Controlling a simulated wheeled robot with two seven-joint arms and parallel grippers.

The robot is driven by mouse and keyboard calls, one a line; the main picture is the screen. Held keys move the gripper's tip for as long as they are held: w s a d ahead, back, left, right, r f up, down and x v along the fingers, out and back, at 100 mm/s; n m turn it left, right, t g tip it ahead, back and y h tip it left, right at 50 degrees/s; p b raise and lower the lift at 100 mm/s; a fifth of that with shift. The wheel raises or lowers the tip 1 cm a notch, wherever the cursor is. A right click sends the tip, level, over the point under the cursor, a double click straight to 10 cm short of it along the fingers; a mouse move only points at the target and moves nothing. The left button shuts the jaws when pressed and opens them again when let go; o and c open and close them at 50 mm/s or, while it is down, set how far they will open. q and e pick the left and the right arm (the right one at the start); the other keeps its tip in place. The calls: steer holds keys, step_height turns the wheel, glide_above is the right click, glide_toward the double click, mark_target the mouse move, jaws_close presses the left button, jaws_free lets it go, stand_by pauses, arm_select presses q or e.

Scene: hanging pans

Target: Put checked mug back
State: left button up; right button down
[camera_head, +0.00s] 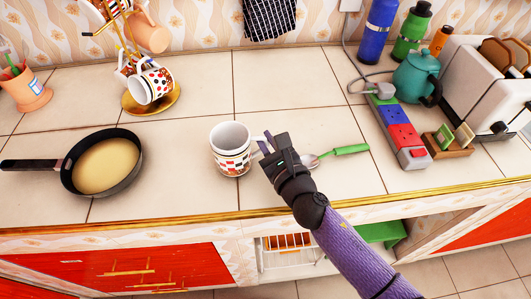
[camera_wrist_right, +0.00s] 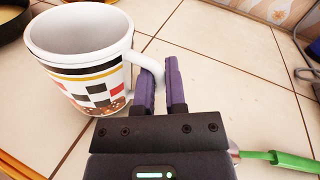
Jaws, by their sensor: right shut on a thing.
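The checked mug (camera_head: 231,150) is white with red and black squares and stands upright at or just above the counter, in the middle of the head view. In the right wrist view the mug (camera_wrist_right: 85,65) is at the left, with its handle towards my gripper. My right gripper (camera_head: 265,143) is shut on the mug's handle, with its purple fingers (camera_wrist_right: 160,85) on either side of it. A gold mug stand (camera_head: 152,104) at the back left holds other patterned mugs, one of them low on its front (camera_head: 150,85). My left gripper is not in view.
A pan (camera_head: 106,163) lies left of the mug. A green-handled utensil (camera_head: 345,150) lies right of my gripper. Further right are a coloured power strip (camera_head: 398,130), a teal kettle (camera_head: 417,75) and a toaster (camera_head: 485,85). The tiles between mug and stand are clear.

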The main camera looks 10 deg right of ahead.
steer(key=shift+f, duration=0.8)
steer(key=shift+r, duration=0.25)
steer(key=shift+f, duration=0.1)
steer(key=c, duration=0.7)
jaws_free()
steer(key=shift+r, duration=0.2)
steer(key=v, duration=1.1)
steer(key=shift+f, duration=0.15)
steer(key=shift+s+d+b, duration=0.25)
steer(key=shift+s+b, duration=0.05)
steer(key=shift+s, duration=0.15)
